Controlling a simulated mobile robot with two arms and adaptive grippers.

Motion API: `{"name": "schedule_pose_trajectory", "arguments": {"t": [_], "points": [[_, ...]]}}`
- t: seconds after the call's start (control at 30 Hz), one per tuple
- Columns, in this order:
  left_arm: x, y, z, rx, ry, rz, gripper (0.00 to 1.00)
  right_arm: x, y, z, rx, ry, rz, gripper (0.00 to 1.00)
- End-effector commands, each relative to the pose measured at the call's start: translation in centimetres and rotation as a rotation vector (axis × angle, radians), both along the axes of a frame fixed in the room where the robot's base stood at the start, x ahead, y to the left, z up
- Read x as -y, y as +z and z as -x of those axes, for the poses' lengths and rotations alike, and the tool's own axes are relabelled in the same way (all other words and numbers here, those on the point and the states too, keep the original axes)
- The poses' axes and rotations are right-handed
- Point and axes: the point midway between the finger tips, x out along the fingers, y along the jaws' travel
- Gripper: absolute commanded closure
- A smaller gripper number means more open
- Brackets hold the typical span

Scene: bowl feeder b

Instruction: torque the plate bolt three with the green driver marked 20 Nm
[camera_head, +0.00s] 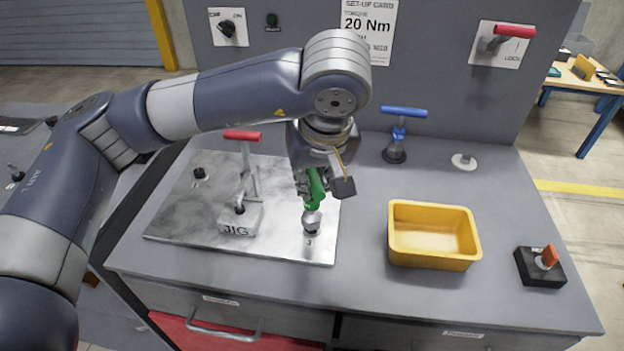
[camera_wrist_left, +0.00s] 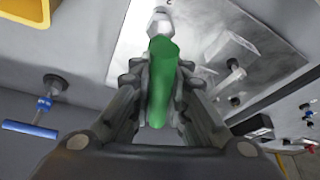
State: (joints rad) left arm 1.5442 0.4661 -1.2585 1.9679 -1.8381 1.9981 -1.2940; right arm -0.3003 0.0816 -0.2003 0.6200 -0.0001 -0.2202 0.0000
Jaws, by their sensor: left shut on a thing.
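The green driver (camera_head: 314,189) is held by my left gripper (camera_head: 318,182), which is shut on its grip. Its silver head (camera_head: 311,221) points down at bolt three, by the number 3 at the front right of the metal plate (camera_head: 180,225). The bolt itself is hidden, and I cannot tell whether the head is seated on it. The driver also shows in the left wrist view (camera_wrist_left: 162,75), between the fingers, with its silver end (camera_wrist_left: 160,22) over the plate. The set-up card (camera_head: 368,28) on the back panel reads 20 Nm. My right gripper is not in view.
A jig block (camera_head: 240,219) with a red-handled clamp (camera_head: 242,135) stands left of the driver. A blue-handled driver (camera_head: 403,113) stands upright at the back, near an empty round holder (camera_head: 464,162). A yellow bin (camera_head: 432,257) and an orange-switch box (camera_head: 541,267) are to the right.

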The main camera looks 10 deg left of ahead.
Motion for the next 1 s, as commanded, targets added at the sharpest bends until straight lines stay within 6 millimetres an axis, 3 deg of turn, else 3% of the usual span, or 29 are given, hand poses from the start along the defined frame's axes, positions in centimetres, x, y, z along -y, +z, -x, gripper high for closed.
{"name": "schedule_pose_trajectory", "arguments": {"t": [1.0], "points": [[0.01,0.11,-0.04,0.002,0.001,0.0,1.0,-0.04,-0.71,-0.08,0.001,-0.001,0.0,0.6]]}}
